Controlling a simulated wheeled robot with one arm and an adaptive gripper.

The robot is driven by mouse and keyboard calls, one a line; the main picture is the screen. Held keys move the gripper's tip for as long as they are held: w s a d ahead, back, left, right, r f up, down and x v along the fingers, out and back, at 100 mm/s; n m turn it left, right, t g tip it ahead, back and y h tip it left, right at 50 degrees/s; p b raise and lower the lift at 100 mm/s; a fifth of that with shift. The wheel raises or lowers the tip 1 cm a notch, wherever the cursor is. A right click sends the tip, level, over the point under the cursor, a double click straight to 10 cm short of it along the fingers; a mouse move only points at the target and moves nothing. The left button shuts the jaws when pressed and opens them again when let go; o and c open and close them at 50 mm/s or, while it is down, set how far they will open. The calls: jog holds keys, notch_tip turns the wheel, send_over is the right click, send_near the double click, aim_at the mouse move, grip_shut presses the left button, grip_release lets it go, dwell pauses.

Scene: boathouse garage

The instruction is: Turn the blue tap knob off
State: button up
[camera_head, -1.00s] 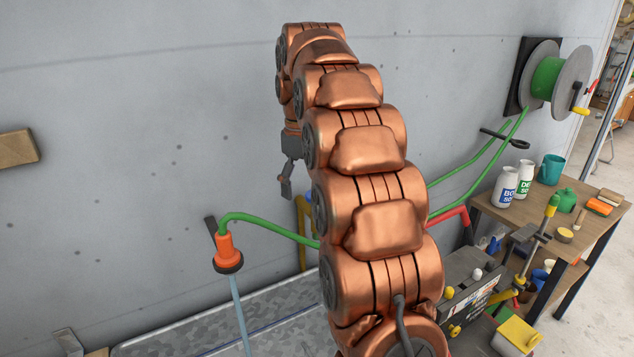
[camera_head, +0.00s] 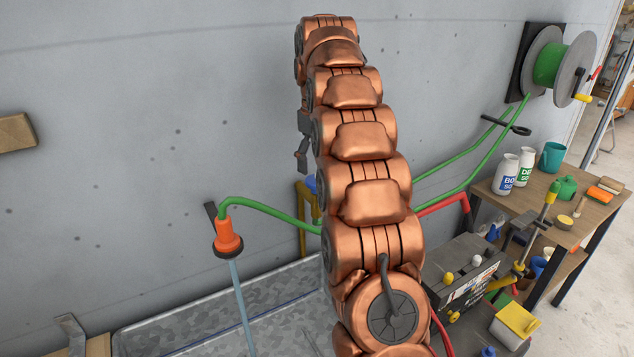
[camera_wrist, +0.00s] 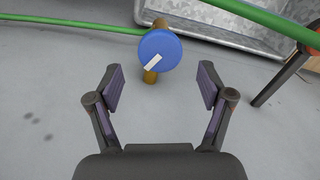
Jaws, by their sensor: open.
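The blue tap knob (camera_wrist: 160,50) is a round disc with a white bar mark lying at a slant, on a brass-yellow tap body (camera_wrist: 150,76) in the wrist view. My gripper (camera_wrist: 160,85) is open and empty, its two fingers spread on either side of the line to the knob, with the knob just beyond the fingertips. In the head view a bit of the blue knob (camera_head: 311,184) shows at the yellow pipe (camera_head: 302,215), partly hidden behind my arm. One finger of my gripper (camera_head: 302,155) shows above it, near the wall.
A green hose (camera_head: 265,218) runs from an orange nozzle (camera_head: 228,238) past the tap towards a hose reel (camera_head: 559,62). A galvanized trough (camera_head: 200,335) lies below. A workbench (camera_head: 540,212) with bottles stands right.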

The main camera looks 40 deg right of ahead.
aim_at(317, 179)
jog(key=shift+f+p, duration=0.5)
jog(key=shift+f, duration=1.7)
jog(key=c, duration=1)
jog(key=shift+d, duration=0.15)
jog(key=shift+c, duration=0.5)
